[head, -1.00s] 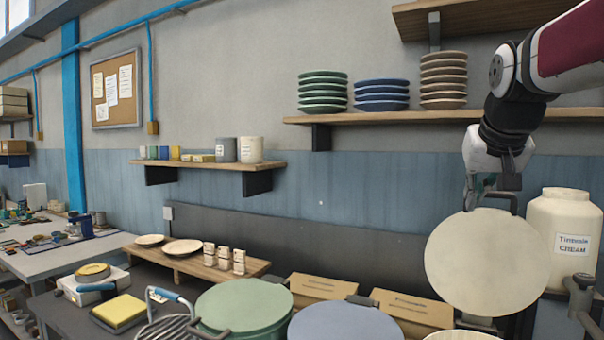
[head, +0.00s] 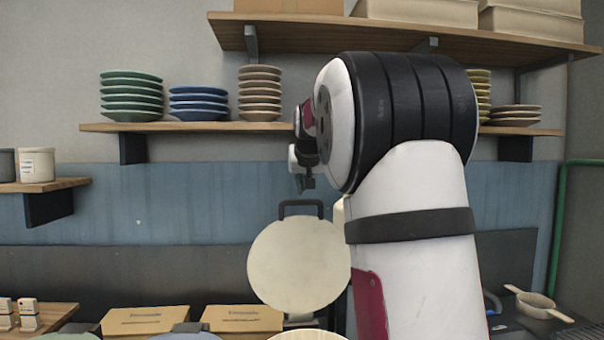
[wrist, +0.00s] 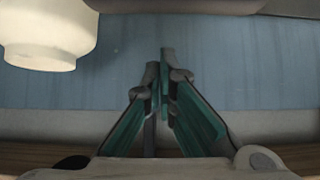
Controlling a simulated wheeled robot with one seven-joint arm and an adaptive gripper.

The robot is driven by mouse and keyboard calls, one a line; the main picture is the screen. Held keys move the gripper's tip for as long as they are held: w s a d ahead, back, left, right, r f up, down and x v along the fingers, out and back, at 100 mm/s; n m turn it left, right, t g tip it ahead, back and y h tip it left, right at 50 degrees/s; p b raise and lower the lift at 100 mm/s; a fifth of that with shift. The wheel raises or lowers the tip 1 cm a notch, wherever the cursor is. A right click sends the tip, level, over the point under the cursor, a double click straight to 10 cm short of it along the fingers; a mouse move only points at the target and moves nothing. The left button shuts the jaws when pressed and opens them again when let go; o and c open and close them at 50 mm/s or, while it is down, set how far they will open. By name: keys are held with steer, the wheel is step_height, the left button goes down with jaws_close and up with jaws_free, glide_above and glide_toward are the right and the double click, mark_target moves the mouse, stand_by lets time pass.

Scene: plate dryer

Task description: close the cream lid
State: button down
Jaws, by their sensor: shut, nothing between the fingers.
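The round cream lid (head: 298,265) stands raised, nearly upright, with its flat face towards the head camera. Its dark handle (head: 301,204) is at the top edge. The pale rim of the cream vessel (head: 306,336) shows below it, cut off by the frame's bottom edge. My gripper (head: 306,184) is just above the handle, small and partly hidden by my arm; I cannot tell how far behind or in front of the lid it is. In the wrist view, the green-padded fingers (wrist: 166,70) are together with nothing between them.
Stacked plates (head: 131,96) stand on a wall shelf (head: 200,127) behind, with a higher shelf (head: 395,38) above. Cardboard boxes (head: 145,320) lie left of the lid. A pale rounded vessel (wrist: 48,35) is at the wrist view's upper left. My arm hides much of the right.

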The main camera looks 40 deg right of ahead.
steer(key=s+a, duration=0.1)
steer(key=s+a+f, duration=0.1)
steer(key=shift+s+f+p, duration=0.15)
steer(key=shift+s+p, duration=0.2)
steer(key=shift+s+a, duration=0.1)
stand_by(0.3)
